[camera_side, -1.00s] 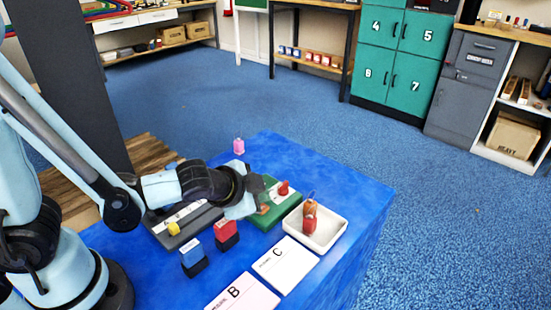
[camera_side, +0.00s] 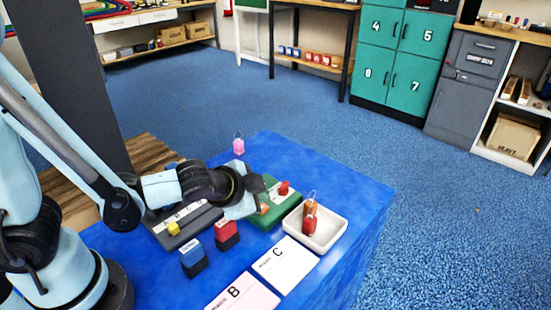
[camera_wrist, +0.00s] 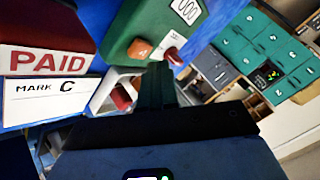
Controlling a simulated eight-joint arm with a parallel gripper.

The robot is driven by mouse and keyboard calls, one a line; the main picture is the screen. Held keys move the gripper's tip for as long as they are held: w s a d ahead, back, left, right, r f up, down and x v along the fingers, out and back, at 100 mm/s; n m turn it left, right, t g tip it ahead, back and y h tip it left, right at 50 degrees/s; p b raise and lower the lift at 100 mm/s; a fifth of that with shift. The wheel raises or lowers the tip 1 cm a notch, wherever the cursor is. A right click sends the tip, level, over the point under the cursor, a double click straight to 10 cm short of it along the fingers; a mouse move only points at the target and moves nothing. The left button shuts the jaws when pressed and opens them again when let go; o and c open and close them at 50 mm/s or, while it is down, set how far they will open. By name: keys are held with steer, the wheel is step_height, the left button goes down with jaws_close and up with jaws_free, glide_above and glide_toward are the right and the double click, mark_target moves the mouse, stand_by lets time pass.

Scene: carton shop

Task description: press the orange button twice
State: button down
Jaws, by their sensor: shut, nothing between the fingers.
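The orange button (camera_wrist: 140,48) sits on the top of a green box (camera_wrist: 165,22) in the wrist view, beside a red knob (camera_wrist: 173,53). A counter window (camera_wrist: 187,9) on the box shows what look like zeros. In the side view the green box (camera_side: 288,203) stands near the table's middle, and the orange button (camera_side: 264,208) is partly hidden by my gripper. My gripper (camera_wrist: 159,70) is shut and empty. Its tips show just below the button in the wrist view. In the side view my gripper (camera_side: 261,184) is over the box's left part; contact cannot be told.
A white tray (camera_side: 338,226) holding red and orange items stands right of the box. A grey panel with a yellow knob (camera_side: 173,229), blue (camera_side: 192,258) and red (camera_side: 227,235) stamps, and cards B (camera_side: 240,293) and C (camera_side: 285,264) lie nearby. A pink tag (camera_side: 238,147) stands behind.

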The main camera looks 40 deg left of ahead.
steer(key=shift+f, duration=0.15)
steer(key=shift+f, duration=0.3)
steer(key=shift+r, duration=0.1)
stand_by(0.4)
steer(key=shift+r, duration=0.35)
steer(key=shift+r, duration=2.5)
steer(key=shift+a, duration=0.1)
